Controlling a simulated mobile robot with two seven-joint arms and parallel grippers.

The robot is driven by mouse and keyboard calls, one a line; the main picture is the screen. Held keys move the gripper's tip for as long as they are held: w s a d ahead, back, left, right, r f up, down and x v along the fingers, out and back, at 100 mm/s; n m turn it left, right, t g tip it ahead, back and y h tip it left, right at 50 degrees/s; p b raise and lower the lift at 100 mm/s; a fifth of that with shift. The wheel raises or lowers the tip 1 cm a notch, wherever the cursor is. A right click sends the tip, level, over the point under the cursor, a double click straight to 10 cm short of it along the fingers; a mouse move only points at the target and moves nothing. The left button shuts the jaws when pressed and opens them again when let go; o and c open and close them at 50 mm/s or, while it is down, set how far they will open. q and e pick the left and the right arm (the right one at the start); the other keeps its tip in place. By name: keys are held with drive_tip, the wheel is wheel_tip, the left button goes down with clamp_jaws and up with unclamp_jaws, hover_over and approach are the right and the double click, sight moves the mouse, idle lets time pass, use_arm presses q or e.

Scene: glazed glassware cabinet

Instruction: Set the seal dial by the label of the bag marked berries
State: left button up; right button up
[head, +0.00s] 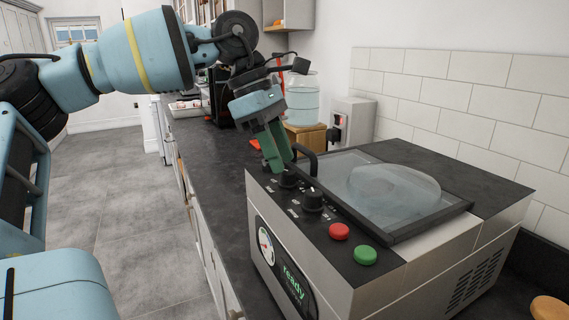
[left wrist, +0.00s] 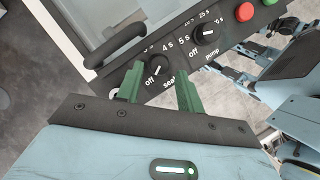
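The vacuum sealer (head: 430,240) stands on the dark counter. Its black seal dial (head: 288,178) is at the left of the panel and also shows in the left wrist view (left wrist: 157,71), with marks "off" and "4 s" beside it. Its pointer appears to be near "off". My left gripper (head: 276,155) is open, its green fingers (left wrist: 160,84) apart on either side of the seal dial in the left wrist view. I cannot tell whether they touch it. No bag marked berries or readable bag label is visible. My right gripper is not clearly in view.
The pump dial (head: 313,199) sits close beside the seal dial. A red button (head: 339,231) and green button (head: 365,255) are nearby. The clear lid (head: 395,190) has a black handle (head: 308,157) close to my gripper. The display (head: 294,284) reads "ready". A water jar (head: 302,98) stands behind.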

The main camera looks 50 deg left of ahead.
sight(288, 178)
use_arm(q)
drive_tip(key=shift+x, duration=1.3)
use_arm(e)
drive_tip(key=shift+w+r, duration=0.15)
drive_tip(key=shift+w, duration=0.2)
use_arm(q)
drive_tip(key=shift+c, duration=0.5)
use_arm(e)
drive_tip(key=shift+s, duration=0.15)
use_arm(q)
drive_tip(key=c, duration=0.6)
use_arm(e)
drive_tip(key=shift+s, duration=0.15)
drive_tip(key=shift+f, duration=0.2)
